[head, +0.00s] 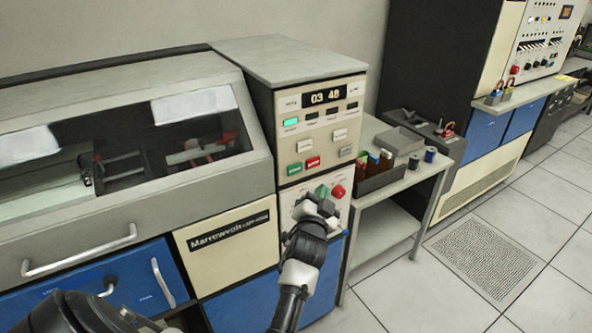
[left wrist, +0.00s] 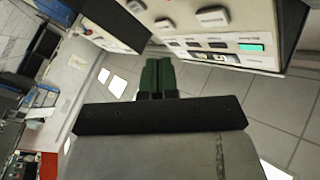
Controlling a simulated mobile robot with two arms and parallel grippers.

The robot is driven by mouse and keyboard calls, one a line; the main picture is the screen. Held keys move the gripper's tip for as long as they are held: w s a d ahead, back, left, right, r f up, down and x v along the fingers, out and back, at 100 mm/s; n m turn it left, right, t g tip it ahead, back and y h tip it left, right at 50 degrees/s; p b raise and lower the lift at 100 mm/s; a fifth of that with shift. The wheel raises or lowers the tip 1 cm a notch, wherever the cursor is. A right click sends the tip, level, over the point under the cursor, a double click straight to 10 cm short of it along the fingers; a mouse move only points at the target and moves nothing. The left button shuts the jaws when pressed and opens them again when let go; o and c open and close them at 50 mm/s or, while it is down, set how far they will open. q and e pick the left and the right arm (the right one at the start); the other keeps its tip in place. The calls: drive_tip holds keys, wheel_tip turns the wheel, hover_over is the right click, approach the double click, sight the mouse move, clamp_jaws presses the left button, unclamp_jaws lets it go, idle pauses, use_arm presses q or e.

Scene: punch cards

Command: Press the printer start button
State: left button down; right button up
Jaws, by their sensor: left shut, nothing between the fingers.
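The printer's cream control panel (head: 320,125) has a display reading 03 48 and a lit green lamp (head: 291,122). Below are a green labelled button (head: 295,168) and a red one (head: 313,163); their lettering is too small to read surely. My left gripper (head: 322,194) is shut and empty, in front of the lower panel, below these buttons. A green shape shows at its tip, beside a red round button (head: 338,191). In the left wrist view the shut green fingers (left wrist: 157,75) point toward the tilted panel's lower side, with a visible gap. My right gripper is not in view.
A grey side table (head: 400,185) with a box of bottles (head: 378,172) and spools stands right of the printer. The printer's glass-windowed cover (head: 180,130) and long handle (head: 80,255) are at the left. Tiled floor (head: 440,300) is free at lower right.

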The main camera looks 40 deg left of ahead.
sight(302, 164)
use_arm(q)
drive_tip(key=shift+w+a, duration=0.5)
drive_tip(key=shift+a, duration=0.8)
drive_tip(key=shift+w+a, duration=0.55)
drive_tip(key=shift+a, duration=0.75)
drive_tip(key=shift+w+a, duration=0.5)
drive_tip(key=shift+a, duration=0.8)
drive_tip(key=shift+w+a+f, duration=0.1)
drive_tip(key=shift+w+a, duration=0.05)
drive_tip(key=shift+a, duration=0.25)
drive_tip(key=shift+w+a, duration=0.15)
drive_tip(key=shift+a, duration=0.2)
drive_tip(key=shift+s+d, duration=0.35)
drive_tip(key=shift+d, duration=0.4)
drive_tip(key=d, duration=0.1)
drive_tip(key=s+d, duration=0.1)
drive_tip(key=d, duration=0.1)
drive_tip(key=s+d, duration=0.1)
drive_tip(key=shift+d, duration=0.3)
